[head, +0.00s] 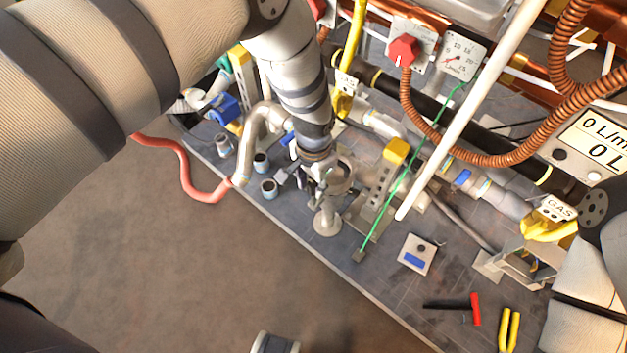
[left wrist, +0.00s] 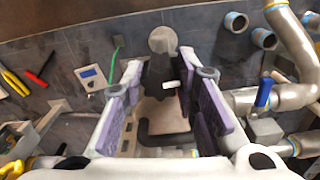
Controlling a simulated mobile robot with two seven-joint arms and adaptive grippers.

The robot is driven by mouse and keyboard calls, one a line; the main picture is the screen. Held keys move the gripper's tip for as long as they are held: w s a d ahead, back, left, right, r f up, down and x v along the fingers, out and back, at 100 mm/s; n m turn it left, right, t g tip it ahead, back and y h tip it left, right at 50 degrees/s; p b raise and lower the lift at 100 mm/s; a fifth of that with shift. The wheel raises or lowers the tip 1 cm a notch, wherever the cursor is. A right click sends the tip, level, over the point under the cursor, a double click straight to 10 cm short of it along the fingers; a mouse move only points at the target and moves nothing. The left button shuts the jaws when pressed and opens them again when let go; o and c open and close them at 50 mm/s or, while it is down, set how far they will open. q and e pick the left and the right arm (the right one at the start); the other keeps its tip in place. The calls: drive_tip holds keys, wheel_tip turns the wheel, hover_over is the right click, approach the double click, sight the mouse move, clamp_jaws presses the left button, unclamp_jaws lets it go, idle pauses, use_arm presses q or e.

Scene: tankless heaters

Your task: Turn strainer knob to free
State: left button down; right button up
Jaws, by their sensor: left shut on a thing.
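My left gripper (head: 318,180) reaches down from above at the middle of the head view, among the pipe fittings near the front edge of the floor slab. In the left wrist view its two purple-padded fingers (left wrist: 160,75) stand on either side of a dark grey part, which I take to be the strainer knob (left wrist: 158,72). The gripper is shut on it, though the contact is partly hidden. A small white tab sits beside the knob. A round grey disc (head: 328,222) lies just in front, also showing in the left wrist view (left wrist: 162,40). The knob's angle is unclear. My right gripper is out of sight.
A yellow-capped bracket (head: 397,150) and a green line (head: 400,185) stand right of the gripper. A bent grey pipe (head: 258,135) and several short cups are to the left.

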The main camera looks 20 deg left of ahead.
sight(314, 183)
use_arm(q)
drive_tip(key=shift+n, duration=0.4)
drive_tip(key=c, duration=1.2)
unclamp_jaws()
drive_tip(key=shift+c, duration=0.2)
wheel_tip(314, 183, up, 12)
